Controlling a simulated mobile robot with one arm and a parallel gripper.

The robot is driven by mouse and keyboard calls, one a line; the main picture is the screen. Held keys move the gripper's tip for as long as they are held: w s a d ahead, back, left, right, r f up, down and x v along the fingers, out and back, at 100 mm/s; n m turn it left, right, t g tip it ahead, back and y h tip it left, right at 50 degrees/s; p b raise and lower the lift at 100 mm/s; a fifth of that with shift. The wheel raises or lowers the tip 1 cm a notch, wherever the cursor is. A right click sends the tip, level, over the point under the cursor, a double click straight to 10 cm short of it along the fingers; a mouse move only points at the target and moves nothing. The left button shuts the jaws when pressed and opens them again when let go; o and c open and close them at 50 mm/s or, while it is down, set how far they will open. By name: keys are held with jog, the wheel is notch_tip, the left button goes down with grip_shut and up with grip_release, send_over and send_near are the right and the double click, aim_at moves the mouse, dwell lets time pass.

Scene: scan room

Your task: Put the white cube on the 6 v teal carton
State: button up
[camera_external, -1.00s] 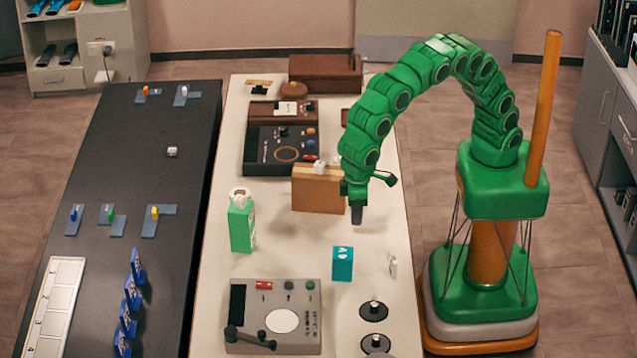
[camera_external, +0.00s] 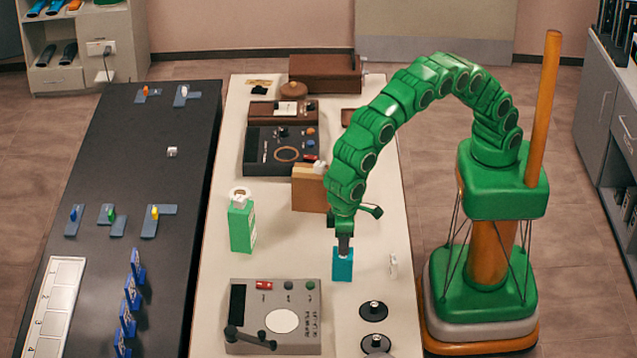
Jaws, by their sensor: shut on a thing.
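The small teal carton (camera_external: 343,267) stands upright on the light table, in front of the wooden block. My gripper (camera_external: 344,250) points straight down at its top and is shut on it; the fingertips and the carton's top are partly hidden. I cannot tell which cube is meant.
A green carton (camera_external: 242,226) with a white top stands to the left. A grey control panel (camera_external: 275,338) lies in front, with black discs (camera_external: 373,311) at its right. A small white piece (camera_external: 393,266) stands right of the teal carton. A black control box (camera_external: 281,150) is behind.

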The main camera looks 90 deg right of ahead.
jog(key=shift+f, duration=0.2)
jog(key=shift+f, duration=0.1)
jog(key=o, duration=1)
notch_tip(320, 180, up, 12)
jog(key=shift+r, duration=0.15)
jog(key=shift+d, duration=0.1)
